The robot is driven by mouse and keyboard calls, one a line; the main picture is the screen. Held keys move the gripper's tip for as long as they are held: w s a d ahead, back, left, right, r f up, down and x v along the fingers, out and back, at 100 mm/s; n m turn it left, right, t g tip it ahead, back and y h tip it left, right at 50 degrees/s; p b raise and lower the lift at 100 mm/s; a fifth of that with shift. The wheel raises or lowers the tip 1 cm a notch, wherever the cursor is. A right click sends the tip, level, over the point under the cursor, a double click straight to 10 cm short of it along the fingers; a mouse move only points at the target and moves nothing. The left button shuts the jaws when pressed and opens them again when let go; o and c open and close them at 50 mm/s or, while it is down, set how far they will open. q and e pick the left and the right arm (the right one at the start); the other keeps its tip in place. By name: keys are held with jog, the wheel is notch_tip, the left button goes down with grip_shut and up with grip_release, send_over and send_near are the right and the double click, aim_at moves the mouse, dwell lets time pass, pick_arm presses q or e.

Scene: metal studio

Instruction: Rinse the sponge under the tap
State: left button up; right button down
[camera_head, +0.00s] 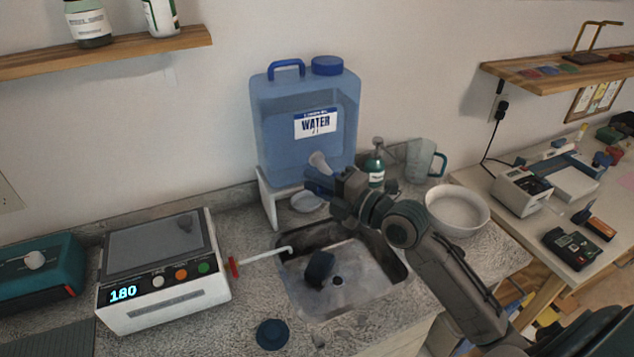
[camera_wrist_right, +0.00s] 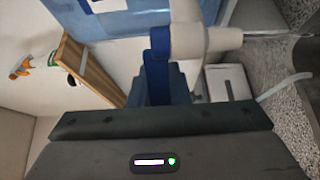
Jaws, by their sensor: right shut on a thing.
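A blue water jug (camera_head: 275,120) stands on a white stand behind the sink (camera_head: 355,280). Its pale tap (camera_head: 318,160) points toward the sink; the wrist view shows the tap (camera_wrist_right: 205,40) close up with a blue lever (camera_wrist_right: 157,75). My right gripper (camera_head: 322,184) is at the tap, above the back of the sink, and appears shut on the blue lever. The fingertips are partly hidden. A dark blue block (camera_head: 319,268), which looks like the sponge, lies in the sink beside the drain. My left gripper is not in view.
A white tube with a red end (camera_head: 265,257) reaches over the sink's left rim. A machine reading 180 (camera_head: 165,265) stands left. A white bowl (camera_head: 457,212), a green bottle (camera_head: 376,165) and a pitcher (camera_head: 420,160) stand right. A blue disc (camera_head: 272,334) lies in front.

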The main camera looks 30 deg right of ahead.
jog(key=shift+w+h, duration=0.1)
jog(key=shift+h, duration=0.2)
jog(key=shift+w+d+m+t+h+p, duration=0.1)
jog(key=shift+w+m+t+h+p, duration=0.3)
jog(key=shift+m+h+p, duration=0.6)
jog(key=shift+w+d+m+t+h+p, duration=0.1)
jog(key=shift+w+m+t+h+p, duration=0.3)
jog(key=shift+m+h, duration=1.15)
jog(key=shift+w+m+t+h+p, duration=0.35)
jog(key=shift+m+h+p, duration=0.4)
jog(key=shift+h, duration=1.1)
jog(key=c, duration=1.4)
grip_release()
jog(key=shift+o, duration=0.2)
